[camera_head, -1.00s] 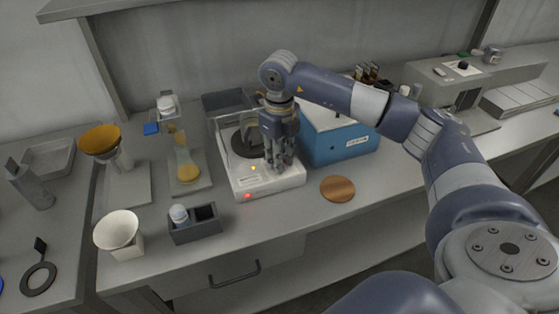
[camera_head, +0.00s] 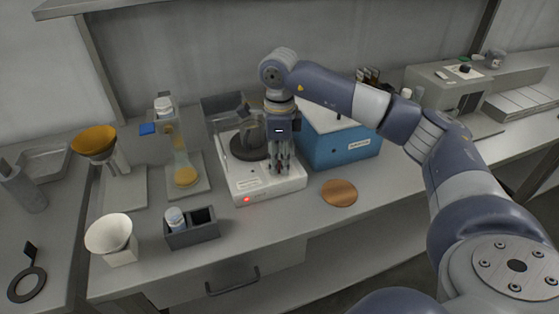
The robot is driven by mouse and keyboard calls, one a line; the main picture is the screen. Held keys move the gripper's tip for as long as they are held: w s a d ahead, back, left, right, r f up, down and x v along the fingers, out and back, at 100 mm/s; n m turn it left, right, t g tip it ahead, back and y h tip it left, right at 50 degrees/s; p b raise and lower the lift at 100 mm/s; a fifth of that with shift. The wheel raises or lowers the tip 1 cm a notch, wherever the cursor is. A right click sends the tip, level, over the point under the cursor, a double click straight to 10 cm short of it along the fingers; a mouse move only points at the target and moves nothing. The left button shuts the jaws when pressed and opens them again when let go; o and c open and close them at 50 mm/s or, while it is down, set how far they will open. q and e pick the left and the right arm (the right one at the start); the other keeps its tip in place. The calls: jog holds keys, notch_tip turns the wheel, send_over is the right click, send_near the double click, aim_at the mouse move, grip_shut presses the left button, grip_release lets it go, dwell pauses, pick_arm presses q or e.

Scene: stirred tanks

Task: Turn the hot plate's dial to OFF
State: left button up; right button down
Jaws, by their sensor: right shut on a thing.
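The white hot plate (camera_head: 239,186) stands on the bench with a dark round heating top (camera_head: 246,149) and a lit red light (camera_head: 247,200) at its front left corner. A clear glass vessel (camera_head: 253,132) appears to stand on the dark top. My right gripper (camera_head: 283,172) points straight down over the right front part of the hot plate. Its fingers are close together, shut on the dial, which they hide. I cannot read the dial's setting. My left gripper is out of view.
A blue box (camera_head: 340,150) stands close to the right of the hot plate. A copper-coloured disc (camera_head: 339,193) lies in front of it. A dark holder (camera_head: 192,233) with a small bottle is at the front left. A yellow-based flask (camera_head: 185,174) stands left of the hot plate.

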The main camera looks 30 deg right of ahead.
aim_at(280, 164)
jog(key=shift+r, duration=0.1)
dwell(0.4)
jog(key=c, duration=1.3)
grip_release()
jog(key=shift+c, duration=0.2)
notch_tip(280, 164, up, 12)
